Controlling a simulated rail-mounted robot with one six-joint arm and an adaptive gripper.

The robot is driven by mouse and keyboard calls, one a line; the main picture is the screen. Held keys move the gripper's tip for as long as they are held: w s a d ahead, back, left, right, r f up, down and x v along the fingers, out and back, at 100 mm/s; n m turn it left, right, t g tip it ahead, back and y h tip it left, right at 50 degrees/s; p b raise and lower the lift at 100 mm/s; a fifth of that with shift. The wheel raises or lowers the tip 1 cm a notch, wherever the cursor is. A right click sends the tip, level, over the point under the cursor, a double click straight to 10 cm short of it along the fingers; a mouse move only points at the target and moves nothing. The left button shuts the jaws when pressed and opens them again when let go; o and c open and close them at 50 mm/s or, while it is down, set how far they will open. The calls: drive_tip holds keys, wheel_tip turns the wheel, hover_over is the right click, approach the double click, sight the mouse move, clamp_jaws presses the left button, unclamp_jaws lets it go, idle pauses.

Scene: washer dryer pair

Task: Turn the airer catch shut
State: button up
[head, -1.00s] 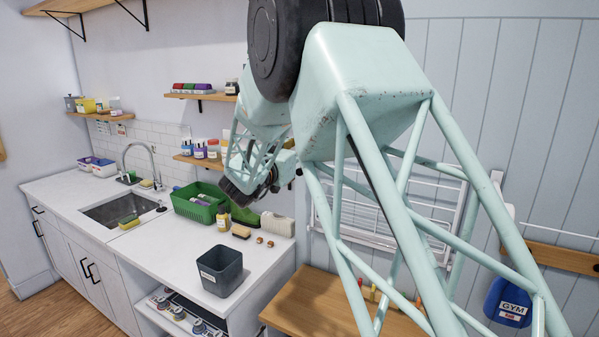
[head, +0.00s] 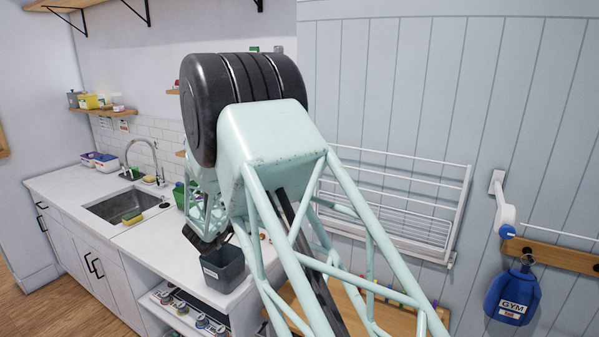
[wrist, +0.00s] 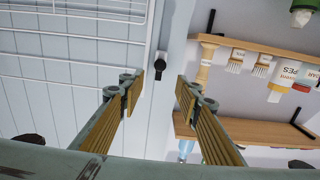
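The white wire airer (head: 395,205) hangs on the grey-blue panelled wall, right of my arm in the head view. It also shows at the upper left of the wrist view (wrist: 75,42). A small black catch (wrist: 161,66), which appears to be the airer catch, sits on a pale strip beside the airer. In the wrist view my gripper (wrist: 156,88) is open and empty. Its fingers stand apart, with the catch in the gap beyond the tips, and no contact shows. In the head view my arm hides the catch, and the gripper cannot be made out clearly.
A grey bin (head: 223,268) stands on the white counter (head: 150,240) near my arm. A wooden shelf (wrist: 265,50) with brushes and bottles is right of the gripper.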

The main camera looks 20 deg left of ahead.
drive_tip(key=shift+w, duration=0.1)
drive_tip(key=w+d+p, duration=0.1)
drive_tip(key=w+d, duration=0.1)
drive_tip(key=w, duration=1.1)
drive_tip(key=shift+w, duration=0.25)
drive_tip(key=shift+c, duration=0.2)
drive_tip(key=c, duration=0.8)
